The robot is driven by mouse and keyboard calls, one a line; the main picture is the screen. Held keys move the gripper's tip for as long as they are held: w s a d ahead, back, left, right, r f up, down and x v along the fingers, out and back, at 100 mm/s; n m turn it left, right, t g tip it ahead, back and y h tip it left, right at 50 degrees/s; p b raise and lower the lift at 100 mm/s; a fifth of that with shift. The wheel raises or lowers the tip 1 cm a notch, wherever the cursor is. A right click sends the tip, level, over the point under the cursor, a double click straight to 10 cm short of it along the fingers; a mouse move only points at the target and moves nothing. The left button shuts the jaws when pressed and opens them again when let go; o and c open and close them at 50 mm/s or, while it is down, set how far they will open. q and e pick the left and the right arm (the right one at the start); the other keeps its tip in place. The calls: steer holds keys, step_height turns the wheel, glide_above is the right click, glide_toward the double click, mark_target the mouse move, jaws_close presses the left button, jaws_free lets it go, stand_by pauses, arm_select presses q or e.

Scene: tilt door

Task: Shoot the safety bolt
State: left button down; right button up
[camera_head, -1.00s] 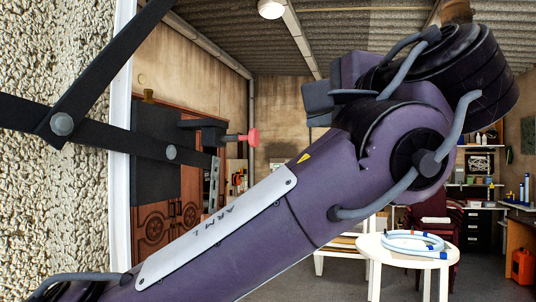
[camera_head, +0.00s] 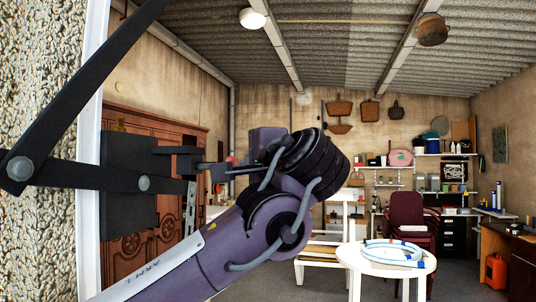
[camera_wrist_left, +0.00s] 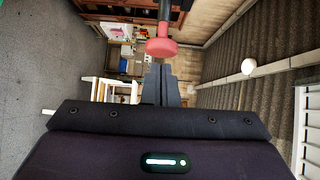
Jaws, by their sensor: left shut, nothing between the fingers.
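The safety bolt is a dark rod with a red knob (camera_wrist_left: 161,47) in the left wrist view. In the head view its dark block (camera_head: 182,160) sits on a black plate at the door frame, and only a bit of the red knob (camera_head: 230,159) shows behind my wrist. My left gripper (camera_wrist_left: 160,68) is shut and empty. Its fingertips point at the knob and lie just below it in the wrist view; I cannot tell whether they touch. My right gripper is not in view.
Black metal bars (camera_head: 85,175) cross the left side, by a rough stone wall (camera_head: 40,260) and white frame.

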mark_target(207, 166)
arm_select(q)
steer(key=shift+a, duration=0.45)
steer(key=shift+w, duration=0.1)
steer(key=shift+d, duration=0.15)
steer(key=a+b, duration=0.1)
steer(key=a, duration=0.1)
steer(key=w+a+b, duration=0.1)
steer(key=a, duration=0.1)
steer(key=shift+w+a, duration=0.1)
steer(key=shift+w, duration=0.05)
